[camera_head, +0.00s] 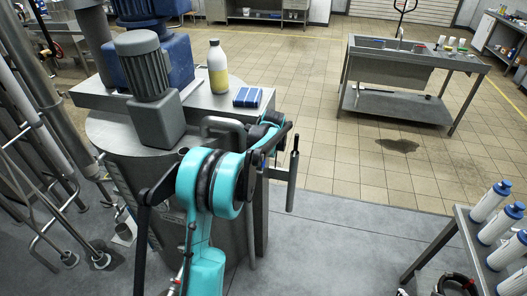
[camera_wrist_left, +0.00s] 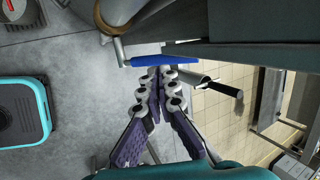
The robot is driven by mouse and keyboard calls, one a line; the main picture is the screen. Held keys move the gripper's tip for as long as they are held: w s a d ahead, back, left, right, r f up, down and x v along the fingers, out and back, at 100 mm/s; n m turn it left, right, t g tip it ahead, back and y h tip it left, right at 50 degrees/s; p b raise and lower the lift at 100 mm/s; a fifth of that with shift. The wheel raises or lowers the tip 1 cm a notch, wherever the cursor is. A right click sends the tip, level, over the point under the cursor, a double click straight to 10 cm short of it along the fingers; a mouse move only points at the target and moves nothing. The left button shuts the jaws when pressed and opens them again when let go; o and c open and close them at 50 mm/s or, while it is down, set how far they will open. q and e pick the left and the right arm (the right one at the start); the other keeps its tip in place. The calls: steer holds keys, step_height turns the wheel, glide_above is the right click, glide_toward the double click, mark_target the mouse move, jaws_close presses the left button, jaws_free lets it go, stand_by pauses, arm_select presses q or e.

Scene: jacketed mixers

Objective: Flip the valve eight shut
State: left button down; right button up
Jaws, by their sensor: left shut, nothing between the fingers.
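In the left wrist view a valve with a flat blue lever (camera_wrist_left: 165,61) sits on a metal pipe fitting below the mixer body. The lever lies roughly across the picture. I cannot read any number on it. My left gripper (camera_wrist_left: 161,74) is shut and empty, its fingertips close to the lever's lower edge. I cannot tell whether they touch it. In the head view my teal left arm reaches beside the jacketed mixer (camera_head: 165,185), and its gripper and the blue lever are hidden there. My right gripper is in neither view.
Pipes crowd the left.

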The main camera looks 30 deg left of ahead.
arm_select(q)
steer(key=s+p+v, duration=0.1)
steer(key=v, duration=1)
steer(key=shift+f, duration=0.15)
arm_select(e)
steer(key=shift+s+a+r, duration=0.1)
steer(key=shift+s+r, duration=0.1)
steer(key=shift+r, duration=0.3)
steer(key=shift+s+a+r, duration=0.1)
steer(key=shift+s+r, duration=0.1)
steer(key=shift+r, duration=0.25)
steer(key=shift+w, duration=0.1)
arm_select(q)
steer(key=shift+f, duration=0.1)
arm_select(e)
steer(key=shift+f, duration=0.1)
